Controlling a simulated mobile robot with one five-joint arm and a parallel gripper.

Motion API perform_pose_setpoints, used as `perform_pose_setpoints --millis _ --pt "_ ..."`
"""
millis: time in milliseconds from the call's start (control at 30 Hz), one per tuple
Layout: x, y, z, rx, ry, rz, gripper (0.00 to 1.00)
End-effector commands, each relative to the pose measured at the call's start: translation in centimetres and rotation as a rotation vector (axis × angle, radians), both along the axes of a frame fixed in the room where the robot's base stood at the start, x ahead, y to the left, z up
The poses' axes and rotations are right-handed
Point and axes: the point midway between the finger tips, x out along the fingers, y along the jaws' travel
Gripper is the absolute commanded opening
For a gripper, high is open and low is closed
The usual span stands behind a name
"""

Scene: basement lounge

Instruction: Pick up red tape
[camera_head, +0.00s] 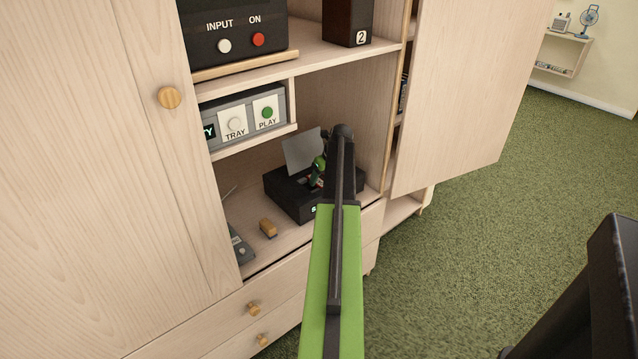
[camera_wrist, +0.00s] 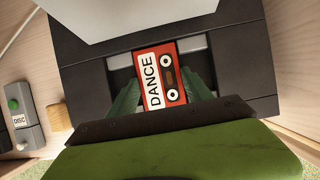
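The red tape is a red cassette (camera_wrist: 170,78) with a white label reading DANCE and two dark reels. In the wrist view it lies in the middle of a black deck (camera_wrist: 85,85), between two grey strips. The deck stands on the lower cabinet shelf in the head view (camera_head: 290,203), its lid raised. My gripper (camera_wrist: 160,92) is over the deck, one green finger at each side of the cassette. The fingertips look very close to its edges; I cannot tell whether they press on it. In the head view my arm hides much of the deck and the cassette.
A small wooden block (camera_head: 268,228) and a grey device (camera_head: 241,246) sit left of the deck. A grey TRAY/PLAY unit (camera_head: 243,118) is on the shelf above. The open cabinet door (camera_head: 460,90) stands to the right. Green carpet (camera_head: 480,250) is clear beyond it.

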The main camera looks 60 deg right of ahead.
Motion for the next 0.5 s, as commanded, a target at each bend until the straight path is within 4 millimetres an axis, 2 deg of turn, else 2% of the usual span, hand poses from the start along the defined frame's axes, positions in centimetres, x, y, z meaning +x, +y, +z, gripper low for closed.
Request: perform_pose_setpoints --millis 33,267,500 --pt "-0.02 0.01 -0.01 0.000 0.000 0.000 0.48" --pt "-0.04 -0.01 -0.01 0.000 0.000 0.000 0.18" --pt "-0.07 -0.04 0.06 0.000 0.000 -0.001 0.17"
